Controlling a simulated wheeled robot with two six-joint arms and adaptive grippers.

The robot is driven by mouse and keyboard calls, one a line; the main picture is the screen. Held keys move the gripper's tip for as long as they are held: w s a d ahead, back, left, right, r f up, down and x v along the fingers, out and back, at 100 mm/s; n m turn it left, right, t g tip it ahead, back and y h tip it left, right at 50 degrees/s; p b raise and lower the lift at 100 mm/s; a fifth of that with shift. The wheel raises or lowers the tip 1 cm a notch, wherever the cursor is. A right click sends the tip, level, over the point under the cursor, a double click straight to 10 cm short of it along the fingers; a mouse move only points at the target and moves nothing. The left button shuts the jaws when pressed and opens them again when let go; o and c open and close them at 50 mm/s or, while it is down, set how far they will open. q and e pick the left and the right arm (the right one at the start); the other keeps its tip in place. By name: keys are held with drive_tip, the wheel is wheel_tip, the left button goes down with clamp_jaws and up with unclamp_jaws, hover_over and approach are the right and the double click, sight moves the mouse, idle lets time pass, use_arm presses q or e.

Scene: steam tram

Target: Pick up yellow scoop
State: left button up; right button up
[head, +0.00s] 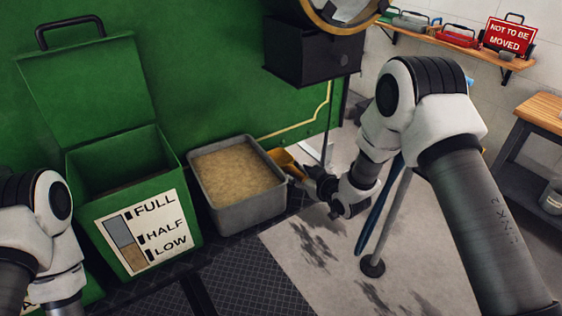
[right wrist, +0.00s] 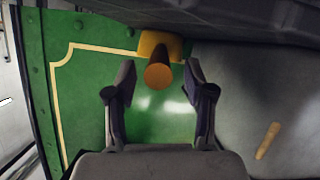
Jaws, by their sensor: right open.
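The yellow scoop (head: 286,163) is by the right rim of the grey metal bin of sand (head: 238,207), partly hidden by my right gripper (head: 312,180) in the head view. In the right wrist view the scoop's yellow part (right wrist: 176,44) is at the top centre. Its round brown handle end (right wrist: 159,76) points toward the camera. My right gripper (right wrist: 160,92) is open, its fingers on either side of the handle line with visible gaps. My left arm shows at the left edge, but its gripper is out of frame.
A green lidded box (head: 120,165) with a level label stands left of the bin. A green panel (head: 200,70) rises behind. A blue pole (head: 378,210) and a grey stand (head: 372,266) are by my right forearm. A shelf (head: 460,42) holds a red sign (head: 509,37).

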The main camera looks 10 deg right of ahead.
sight(294, 171)
drive_tip(key=x, duration=0.4)
drive_tip(key=shift+w, duration=0.1)
clamp_jaws()
drive_tip(key=shift+r, duration=0.1)
wheel_tip(294, 171, up, 10)
drive_tip(key=shift+f+b, duration=0.1)
drive_tip(key=shift+b, duration=0.25)
